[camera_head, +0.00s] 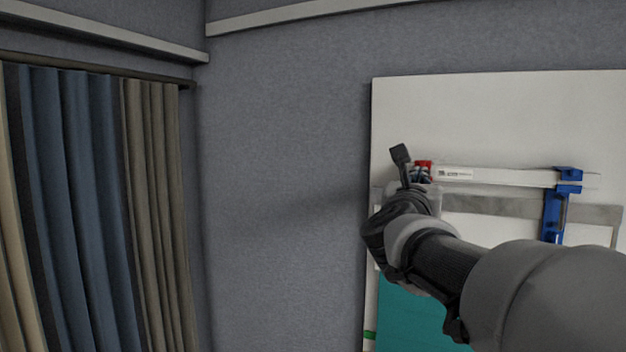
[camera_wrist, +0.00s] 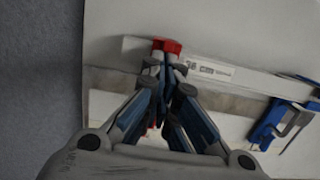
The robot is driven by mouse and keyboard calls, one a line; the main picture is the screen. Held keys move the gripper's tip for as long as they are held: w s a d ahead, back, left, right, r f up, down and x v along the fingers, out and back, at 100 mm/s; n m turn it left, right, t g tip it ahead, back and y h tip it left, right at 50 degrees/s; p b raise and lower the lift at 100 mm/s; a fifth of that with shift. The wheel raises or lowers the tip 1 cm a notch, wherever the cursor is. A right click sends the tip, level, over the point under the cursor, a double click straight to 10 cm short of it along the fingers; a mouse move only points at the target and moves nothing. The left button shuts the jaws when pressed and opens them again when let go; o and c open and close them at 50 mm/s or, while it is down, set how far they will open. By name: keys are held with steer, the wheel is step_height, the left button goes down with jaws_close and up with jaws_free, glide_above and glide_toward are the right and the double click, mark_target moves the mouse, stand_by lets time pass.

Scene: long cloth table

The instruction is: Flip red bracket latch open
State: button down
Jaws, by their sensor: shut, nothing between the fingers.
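The red bracket latch (camera_head: 423,168) is at the left end of a white bar on a pale wall panel. In the wrist view the red bracket (camera_wrist: 167,46) shows at the top centre, just beyond my fingers. My gripper (camera_wrist: 165,66) is shut and empty, with its fingertips close to the lower edge of the red part. I cannot tell whether they touch it. In the head view my gripper (camera_head: 420,185) covers the lower part of the bracket. The white bar (camera_head: 500,176) runs right from the red part to a blue bracket (camera_head: 553,205).
The pale panel (camera_head: 480,115) stands against a grey wall (camera_head: 290,180). A grey strip (camera_head: 490,206) runs below the bar, with a teal area (camera_head: 405,315) under it. Blue and tan curtains (camera_head: 80,190) hang at the left. The wall between curtains and panel is clear.

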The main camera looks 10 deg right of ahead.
mark_target(420, 162)
steer(key=shift+r, duration=0.2)
steer(key=r, duration=0.2)
steer(key=r+p, duration=0.1)
steer(key=shift+s+a+r, duration=0.15)
steer(key=shift+s+r, duration=0.05)
steer(key=shift+s, duration=0.05)
steer(key=shift+w+r, duration=0.2)
steer(key=shift+r, duration=1.05)
stand_by(0.4)
